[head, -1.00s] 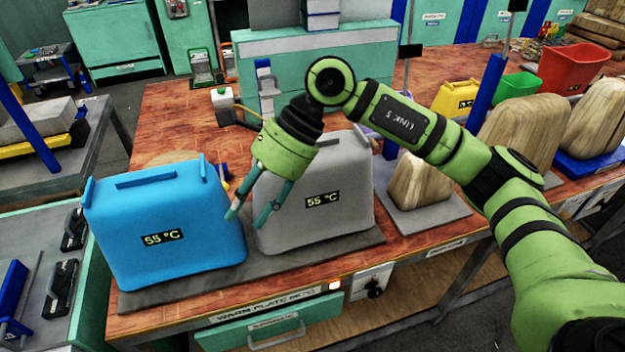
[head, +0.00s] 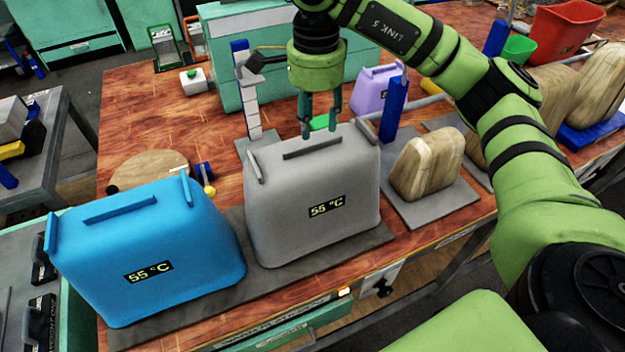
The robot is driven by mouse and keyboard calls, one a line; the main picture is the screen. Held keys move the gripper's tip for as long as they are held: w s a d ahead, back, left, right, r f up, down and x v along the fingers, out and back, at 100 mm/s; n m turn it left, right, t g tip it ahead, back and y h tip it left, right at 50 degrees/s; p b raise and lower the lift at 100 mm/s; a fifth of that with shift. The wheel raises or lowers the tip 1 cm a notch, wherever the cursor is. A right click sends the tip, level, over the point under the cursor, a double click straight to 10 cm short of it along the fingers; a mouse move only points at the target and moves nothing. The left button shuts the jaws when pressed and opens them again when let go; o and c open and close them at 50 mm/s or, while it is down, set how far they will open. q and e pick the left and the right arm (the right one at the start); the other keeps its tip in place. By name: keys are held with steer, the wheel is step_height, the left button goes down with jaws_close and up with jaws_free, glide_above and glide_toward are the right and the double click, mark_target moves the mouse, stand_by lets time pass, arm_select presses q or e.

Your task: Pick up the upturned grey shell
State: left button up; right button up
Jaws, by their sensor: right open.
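The upturned grey shell (head: 290,215) stands on the dark warm plate (head: 375,236) at the bench front, with a "55 °C" label on its face. A raised bar (head: 312,148) runs along its top, with a small tab at each end. My right gripper (head: 321,123) points straight down over the shell's top, its two fingers apart and empty. The fingertips are close to the bar; whether they touch the shell, I cannot tell. My left gripper is not in view.
A blue shell (head: 150,245), also marked "55 °C", stands just left on the same plate. A wooden form (head: 427,165) on a grey base is to the right. A blue post (head: 393,110) and a purple container (head: 372,92) stand behind.

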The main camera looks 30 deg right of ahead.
mark_target(314, 144)
steer(key=shift+s+a+f+p, duration=0.1)
steer(key=shift+s+f+p, duration=0.05)
steer(key=shift+f+p, duration=0.35)
steer(key=shift+s+a+f+p, duration=0.1)
steer(key=shift+f+p, duration=0.2)
steer(key=shift+f, duration=0.3)
step_height(314, 144, down, 3)
steer(key=shift+w+r, duration=0.1)
steer(key=shift+r, duration=0.1)
jaws_close()
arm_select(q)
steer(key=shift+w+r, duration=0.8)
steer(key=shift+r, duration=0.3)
arm_select(e)
steer(key=shift+r, duration=0.1)
steer(key=shift+w+r, duration=0.1)
